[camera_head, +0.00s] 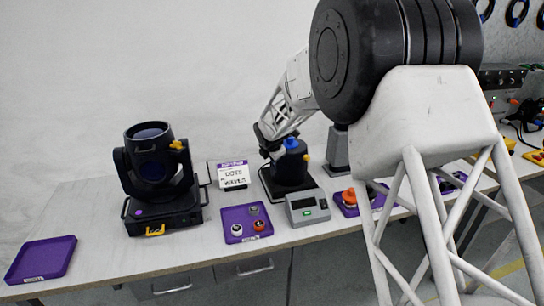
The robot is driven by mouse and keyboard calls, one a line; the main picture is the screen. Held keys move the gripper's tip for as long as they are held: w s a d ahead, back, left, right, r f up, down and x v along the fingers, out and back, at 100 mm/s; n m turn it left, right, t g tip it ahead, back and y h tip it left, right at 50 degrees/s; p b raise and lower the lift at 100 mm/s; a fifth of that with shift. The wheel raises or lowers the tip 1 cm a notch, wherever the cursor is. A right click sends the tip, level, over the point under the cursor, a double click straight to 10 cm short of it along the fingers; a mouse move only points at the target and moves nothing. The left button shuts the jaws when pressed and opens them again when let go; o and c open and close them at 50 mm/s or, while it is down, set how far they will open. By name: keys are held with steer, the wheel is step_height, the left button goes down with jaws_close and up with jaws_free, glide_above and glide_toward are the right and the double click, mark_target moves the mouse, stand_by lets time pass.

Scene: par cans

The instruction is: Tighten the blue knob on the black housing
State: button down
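The blue knob (291,143) sits at the top of a black housing (291,172), which stands on a dark base mat in the middle of the bench. A small yellow knob or lever shows on the housing's right side. My gripper (279,142) is at the blue knob, coming down from the upper right behind it. Its fingers are dark, small and partly hidden, so I cannot tell whether they touch or grip the knob. How far the knob is turned does not show.
A black moving-head light (163,213) stands at left. Purple trays lie at far left (40,261), at centre with small parts (233,214), and at right with an orange-topped item. A grey scale (307,208) and a sign (233,175) flank the housing. My arm covers the right side.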

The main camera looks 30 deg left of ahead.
stand_by(0.4)
steer(key=c, duration=0.9)
jaws_free()
steer(key=shift+c, duration=0.2)
steer(key=shift+s+r, duration=0.1)
steer(key=v, duration=0.7)
steer(key=shift+r, duration=0.2)
steer(key=shift+s+d, duration=0.1)
steer(key=shift+d, duration=0.05)
